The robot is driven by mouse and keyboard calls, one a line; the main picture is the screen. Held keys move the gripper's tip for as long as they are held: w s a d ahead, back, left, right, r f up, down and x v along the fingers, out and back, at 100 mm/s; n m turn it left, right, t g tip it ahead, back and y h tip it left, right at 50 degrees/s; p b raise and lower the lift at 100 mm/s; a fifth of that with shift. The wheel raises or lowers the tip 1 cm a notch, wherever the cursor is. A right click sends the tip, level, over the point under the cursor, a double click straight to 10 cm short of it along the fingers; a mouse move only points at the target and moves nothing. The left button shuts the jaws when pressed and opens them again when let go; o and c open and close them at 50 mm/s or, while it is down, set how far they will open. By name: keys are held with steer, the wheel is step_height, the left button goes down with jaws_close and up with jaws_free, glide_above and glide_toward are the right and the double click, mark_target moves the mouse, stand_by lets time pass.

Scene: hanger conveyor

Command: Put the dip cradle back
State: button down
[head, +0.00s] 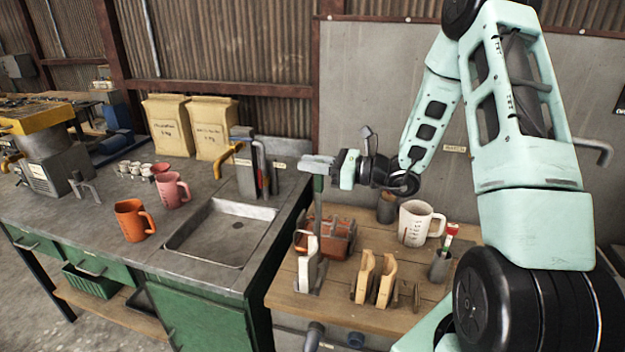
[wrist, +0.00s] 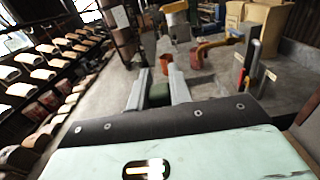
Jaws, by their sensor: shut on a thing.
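My gripper (head: 318,165) is above the wooden bench, pointing left in the head view. Its fingers (wrist: 157,92) are shut on a dark green piece (wrist: 159,94) in the wrist view, which I take to be the grip of the dip cradle. In the head view a thin grey-green upright, the dip cradle (head: 318,188), hangs from the fingers toward the bench. Its lower end passes by a pale, handle-like piece (head: 308,265) and a reddish-brown rack (head: 340,238); I cannot tell whether it touches either.

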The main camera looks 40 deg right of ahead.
mark_target(323, 180)
steer(key=shift+f+p, duration=0.45)
steer(key=shift+f, duration=1.45)
steer(key=shift+f, duration=0.2)
steer(key=c, duration=1.3)
jaws_free()
